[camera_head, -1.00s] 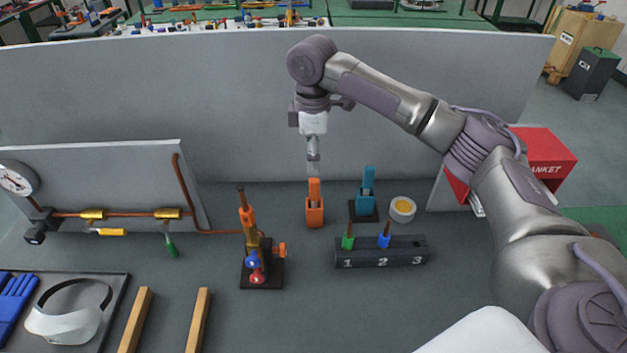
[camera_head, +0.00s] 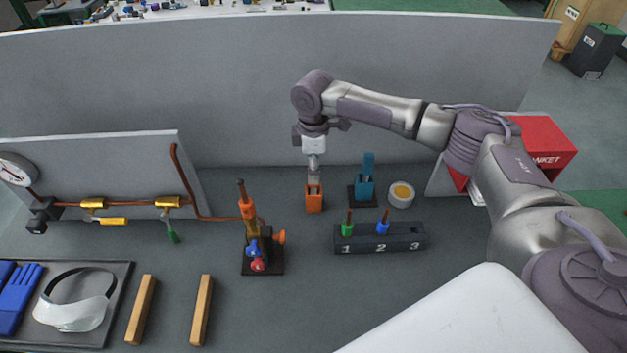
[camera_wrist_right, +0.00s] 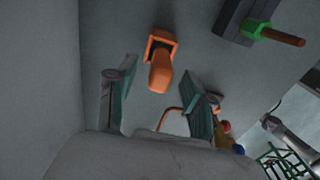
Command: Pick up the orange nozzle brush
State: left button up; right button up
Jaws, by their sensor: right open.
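The orange nozzle brush, an upright orange handle (camera_wrist_right: 160,76) in a square orange holder (camera_head: 314,204), stands on the table near the back wall. In the head view my right gripper (camera_head: 314,180) hangs pointing down right over it and hides most of the handle. In the right wrist view my right gripper (camera_wrist_right: 162,95) is open, with one finger on each side of the handle's line. The handle's end is between and slightly beyond the fingertips; I cannot tell whether they touch it. My left gripper is not in view.
A blue holder (camera_head: 365,187) and a round tin (camera_head: 400,195) stand to the right. A numbered rack (camera_head: 380,240) holds green and blue pieces in slots 1 and 2. An orange torch-like tool (camera_head: 250,220) on a black stand is to the left. The grey wall (camera_head: 230,100) is close behind.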

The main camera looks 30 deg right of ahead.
aim_at(314, 187)
jog(key=shift+f, duration=1.5)
grip_shut()
jog(key=shift+r, duration=0.1)
